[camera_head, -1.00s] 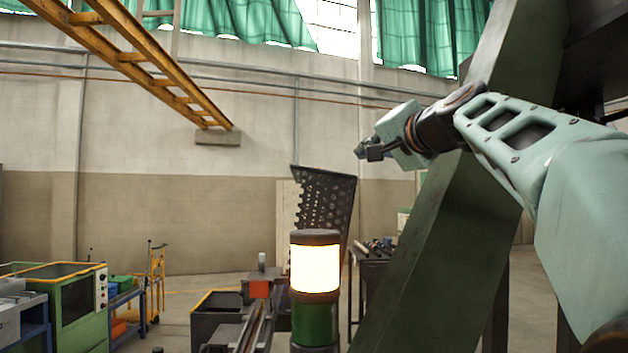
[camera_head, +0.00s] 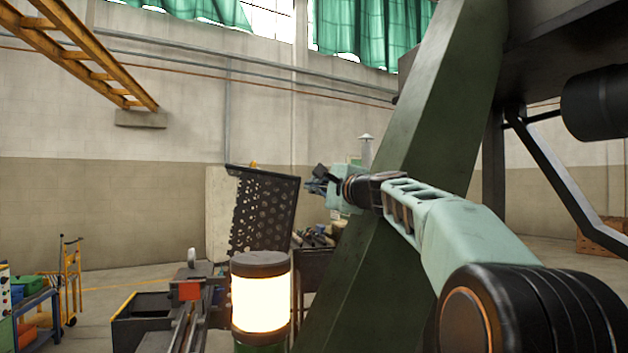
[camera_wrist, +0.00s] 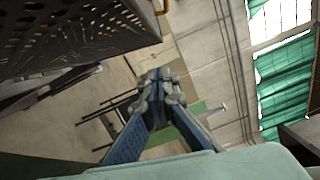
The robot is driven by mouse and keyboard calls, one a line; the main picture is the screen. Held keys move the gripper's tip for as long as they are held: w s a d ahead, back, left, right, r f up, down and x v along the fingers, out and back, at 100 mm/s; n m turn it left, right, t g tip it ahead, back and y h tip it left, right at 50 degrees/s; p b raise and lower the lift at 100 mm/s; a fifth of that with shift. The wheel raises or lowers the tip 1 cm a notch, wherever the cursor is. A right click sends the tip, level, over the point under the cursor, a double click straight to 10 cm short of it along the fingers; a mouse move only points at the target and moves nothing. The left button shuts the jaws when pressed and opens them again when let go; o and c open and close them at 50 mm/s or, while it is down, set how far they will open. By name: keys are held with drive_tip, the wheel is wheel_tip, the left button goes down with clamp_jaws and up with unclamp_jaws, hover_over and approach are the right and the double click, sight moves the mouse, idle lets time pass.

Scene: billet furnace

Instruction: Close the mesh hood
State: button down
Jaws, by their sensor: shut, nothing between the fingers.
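The mesh hood (camera_head: 265,212) is a dark perforated panel that stands raised and slightly tilted in the middle of the head view. In the wrist view the perforated hood (camera_wrist: 65,35) fills the upper left, with a solid edge toward the middle. My gripper (camera_head: 314,184) is just right of the hood's upper right edge in the head view. It looks apart from the hood there, though the depth between them is hard to judge. In the wrist view my gripper's fingertips (camera_wrist: 160,84) are together and empty, right of and below the hood. The hood's lower edge is partly hidden.
A glowing signal lamp (camera_head: 260,298) stands in front of the hood. A large slanted green beam (camera_head: 395,200) rises close behind my arm. A dark table with round bars (camera_head: 318,238) is behind the lamp. A yellow hand truck (camera_head: 70,280) stands at the left.

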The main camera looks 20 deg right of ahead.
drive_tip(key=w+a+p, duration=0.3)
drive_tip(key=w+a, duration=0.2)
drive_tip(key=w, duration=0.1)
drive_tip(key=shift+a+r, duration=0.2)
drive_tip(key=shift+r, duration=0.2)
